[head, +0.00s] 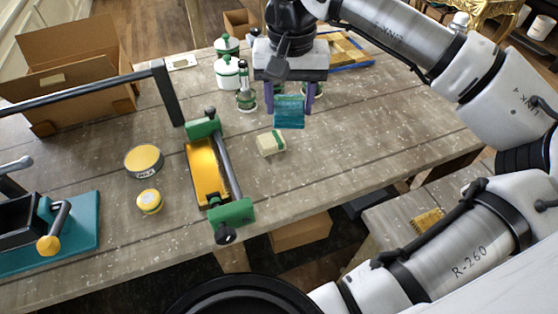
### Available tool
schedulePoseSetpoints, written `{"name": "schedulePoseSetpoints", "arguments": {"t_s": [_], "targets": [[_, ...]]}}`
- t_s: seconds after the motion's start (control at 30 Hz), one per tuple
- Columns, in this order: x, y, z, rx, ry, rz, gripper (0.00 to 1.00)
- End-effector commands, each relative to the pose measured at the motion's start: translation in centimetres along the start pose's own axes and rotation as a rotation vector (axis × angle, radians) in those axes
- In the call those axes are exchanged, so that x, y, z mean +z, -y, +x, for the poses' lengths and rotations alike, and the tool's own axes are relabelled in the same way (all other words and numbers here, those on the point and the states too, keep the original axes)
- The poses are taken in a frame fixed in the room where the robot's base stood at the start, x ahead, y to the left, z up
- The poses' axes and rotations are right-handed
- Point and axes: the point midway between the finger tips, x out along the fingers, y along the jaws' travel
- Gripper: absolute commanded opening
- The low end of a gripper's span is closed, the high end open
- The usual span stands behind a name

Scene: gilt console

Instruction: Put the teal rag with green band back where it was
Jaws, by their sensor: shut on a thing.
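The teal rag (289,112) is held by my gripper (288,97), whose purple fingers come down on either side of it. The rag hangs folded, with its upper part between the fingers. A band is hard to make out at this size. I cannot tell whether the rag's lower edge touches the wooden table (320,165). My gripper is near the back middle of the table, beyond a cream block with a green band (271,143).
Green-and-white jars (229,73) and a small bottle (245,98) stand left of my gripper. A green-ended clamp frame (207,170), yellow tins (144,160) and a cardboard box (75,75) are further left. A blue-edged wooden tray (345,52) lies behind. The table's right side is clear.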

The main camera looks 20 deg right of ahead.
Motion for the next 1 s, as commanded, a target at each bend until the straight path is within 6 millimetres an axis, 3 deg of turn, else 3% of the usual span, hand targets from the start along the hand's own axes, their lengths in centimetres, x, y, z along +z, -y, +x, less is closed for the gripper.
{"name": "schedulePoseSetpoints", "arguments": {"t_s": [0.17,0.4,0.6,1.0], "targets": [[0.0,0.0,2.8,0.0,0.001,0.0,0.29],[0.1,0.0,9.5,0.001,0.001,-0.001,0.29],[0.0,0.0,14.1,0.001,0.001,0.0,0.29],[0.0,0.0,18.0,0.001,0.001,0.0,0.29]]}}
